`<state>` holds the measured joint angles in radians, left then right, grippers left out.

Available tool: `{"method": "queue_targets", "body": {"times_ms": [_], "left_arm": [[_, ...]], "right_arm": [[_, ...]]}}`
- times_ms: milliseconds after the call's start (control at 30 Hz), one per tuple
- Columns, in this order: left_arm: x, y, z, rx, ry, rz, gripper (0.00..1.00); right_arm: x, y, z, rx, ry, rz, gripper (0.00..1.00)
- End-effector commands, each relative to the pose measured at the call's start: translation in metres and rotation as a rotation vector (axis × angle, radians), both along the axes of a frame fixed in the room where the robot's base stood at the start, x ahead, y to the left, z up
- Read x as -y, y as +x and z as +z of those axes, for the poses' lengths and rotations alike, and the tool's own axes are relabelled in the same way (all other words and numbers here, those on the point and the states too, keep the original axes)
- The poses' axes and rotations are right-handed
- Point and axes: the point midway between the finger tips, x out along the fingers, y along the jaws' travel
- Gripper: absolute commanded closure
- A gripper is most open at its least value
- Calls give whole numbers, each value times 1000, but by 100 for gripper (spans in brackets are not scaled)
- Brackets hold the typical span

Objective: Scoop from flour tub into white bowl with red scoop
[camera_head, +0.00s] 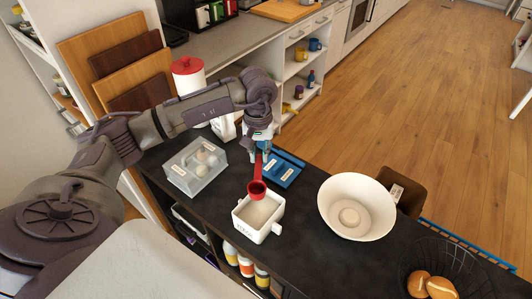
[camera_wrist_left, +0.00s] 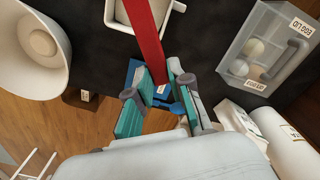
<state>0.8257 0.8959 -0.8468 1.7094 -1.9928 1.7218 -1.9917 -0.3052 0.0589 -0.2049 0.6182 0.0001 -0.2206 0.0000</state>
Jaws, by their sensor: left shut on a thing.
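My left gripper (camera_head: 262,148) is shut on the red scoop (camera_head: 258,190), holding it by its upright handle. The handle also shows between the fingers in the left wrist view (camera_wrist_left: 147,40). The scoop's cup is at the flour tub (camera_head: 246,229), in front of its far rim; I cannot tell whether it touches the flour or holds any. The tub is a square white container with pale flour and a side handle. The white bowl (camera_head: 336,208) stands to its right on the dark counter, and at the left of the wrist view (camera_wrist_left: 28,65). My right gripper is out of view.
A clear egg box (camera_head: 195,168) stands left of the tub. A blue tray (camera_head: 285,171) lies behind the tub. A brown box (camera_head: 405,190) stands behind the bowl. A black wire basket with bread (camera_head: 440,287) is at the front right. Dark counter is bare between tub and bowl.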

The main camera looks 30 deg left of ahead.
Motion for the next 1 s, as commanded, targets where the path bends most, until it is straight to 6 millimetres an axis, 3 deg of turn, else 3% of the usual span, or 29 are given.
{"method": "queue_targets", "body": {"times_ms": [300,500,700,1000], "left_arm": [[0,-1,-34,2,3,1,100],[5,-11,-24,174,105,-4,100],[12,-20,-15,353,207,-5,100],[17,-28,-2,505,298,1,100]], "right_arm": [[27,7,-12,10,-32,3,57],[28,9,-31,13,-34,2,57],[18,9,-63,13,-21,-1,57],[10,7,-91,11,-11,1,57]]}}
